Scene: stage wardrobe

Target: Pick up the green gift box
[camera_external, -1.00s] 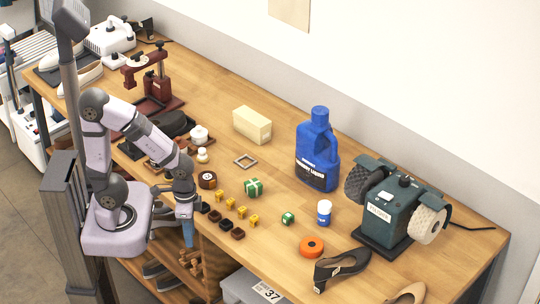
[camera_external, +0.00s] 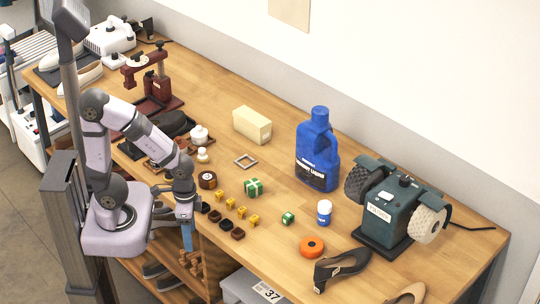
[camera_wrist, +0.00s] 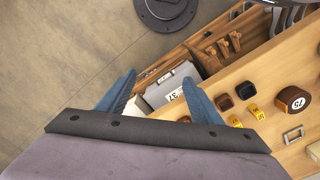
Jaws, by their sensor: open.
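A green gift box (camera_external: 254,187) with a pale ribbon sits on the wooden workbench, right of centre in the outside view. A smaller green box-shaped item (camera_external: 288,218) lies to its right, nearer the front edge. In the wrist view, a green and white piece (camera_wrist: 314,151) is cut off by the right edge. My gripper (camera_external: 188,239) hangs at the bench's front edge, to the left of the gift box and apart from it. Its blue fingers (camera_wrist: 164,90) are spread and empty in the wrist view.
Yellow tags (camera_external: 229,204) and dark small blocks (camera_external: 226,222) lie between my gripper and the gift box. A brown round tape (camera_external: 207,180), blue jug (camera_external: 318,155), white bottle (camera_external: 324,213), orange disc (camera_external: 311,247) and grinder (camera_external: 391,212) stand around it.

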